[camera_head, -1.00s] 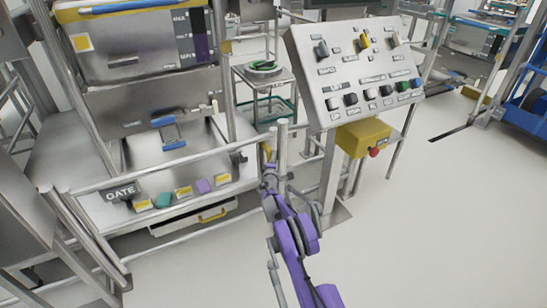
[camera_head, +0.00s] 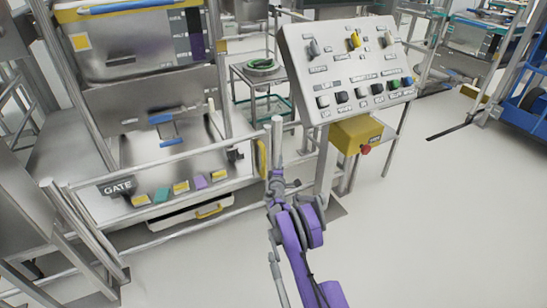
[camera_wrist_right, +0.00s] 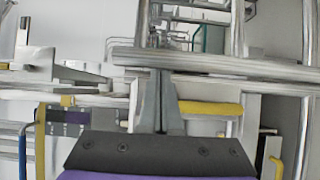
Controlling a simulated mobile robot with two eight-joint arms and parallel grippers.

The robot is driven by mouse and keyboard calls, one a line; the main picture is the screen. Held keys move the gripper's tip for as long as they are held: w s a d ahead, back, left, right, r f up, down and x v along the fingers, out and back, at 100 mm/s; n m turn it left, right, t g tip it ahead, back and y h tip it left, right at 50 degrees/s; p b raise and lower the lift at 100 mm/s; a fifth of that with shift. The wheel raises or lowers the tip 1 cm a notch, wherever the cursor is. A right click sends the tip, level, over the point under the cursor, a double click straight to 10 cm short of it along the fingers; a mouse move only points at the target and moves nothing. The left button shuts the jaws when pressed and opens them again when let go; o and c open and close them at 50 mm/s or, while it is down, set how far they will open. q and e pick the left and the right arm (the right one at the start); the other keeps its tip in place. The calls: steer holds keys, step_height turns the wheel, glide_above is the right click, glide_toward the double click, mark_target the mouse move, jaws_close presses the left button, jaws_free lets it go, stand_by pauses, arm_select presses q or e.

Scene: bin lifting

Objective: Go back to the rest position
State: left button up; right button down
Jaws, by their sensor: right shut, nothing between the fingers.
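My right arm with purple links comes up from the bottom of the head view. Its gripper (camera_head: 276,178) is small there and lies in front of the upright end post of the railing, partly lost against it; I cannot tell whether they touch. In the right wrist view the two grey fingers (camera_wrist_right: 158,78) are together with nothing between them, in front of horizontal metal rails. My left arm and gripper are not in view.
A metal railing (camera_head: 200,155) with a GATE sign (camera_head: 116,188) runs across the left. Behind it stands a steel bin (camera_head: 140,45) on a frame. A control panel (camera_head: 350,72) with a yellow box (camera_head: 355,133) stands right of the post. The right floor (camera_head: 450,220) is open.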

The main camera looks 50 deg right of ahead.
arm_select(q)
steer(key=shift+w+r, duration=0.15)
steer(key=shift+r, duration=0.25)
arm_select(e)
steer(key=shift+s+d, duration=0.2)
steer(key=shift+s, duration=1)
steer(key=shift+s+d, duration=0.15)
steer(key=shift+s, duration=1)
